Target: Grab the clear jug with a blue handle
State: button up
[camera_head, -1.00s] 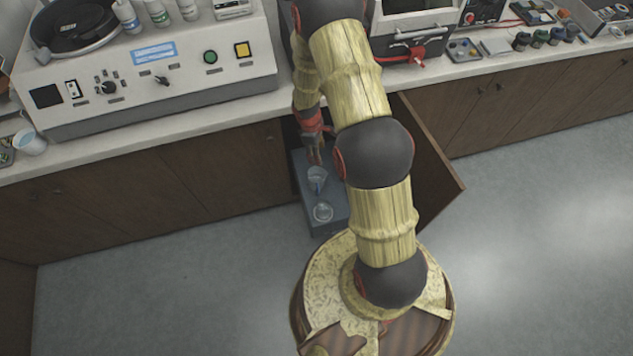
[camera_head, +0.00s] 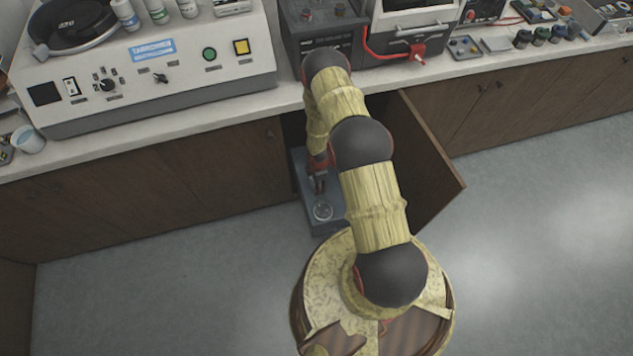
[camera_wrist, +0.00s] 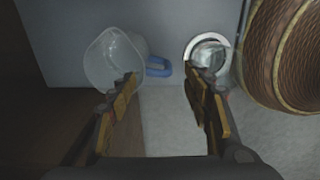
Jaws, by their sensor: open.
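The clear jug (camera_wrist: 112,58) shows in the wrist view at upper left, with its blue handle (camera_wrist: 158,67) pointing right. It stands on a grey-blue surface (camera_wrist: 165,17). My gripper (camera_wrist: 160,85) is open and empty. Its fingertips are either side of the blue handle in the picture, the left one overlapping the jug's lower edge; I cannot tell whether they touch it. In the head view my gripper (camera_head: 318,187) is low over the grey-blue pull-out surface (camera_head: 325,228) and hides the jug.
A second round clear vessel stands close to the right fingertip (camera_wrist: 209,52) and shows in the head view (camera_head: 322,211). My round base is to its right in the wrist view. An open cabinet door (camera_head: 428,165) stands right of my arm. A worktop (camera_head: 180,110) is above.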

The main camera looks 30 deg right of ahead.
notch_tip(320, 180, down, 4)
jog(key=shift+w+f+b, duration=0.1)
jog(key=shift+f+b, duration=0.1)
jog(key=shift+b, duration=0.65)
jog(key=shift+r, duration=0.1)
jog(key=shift+c, duration=1.2)
grip_shut()
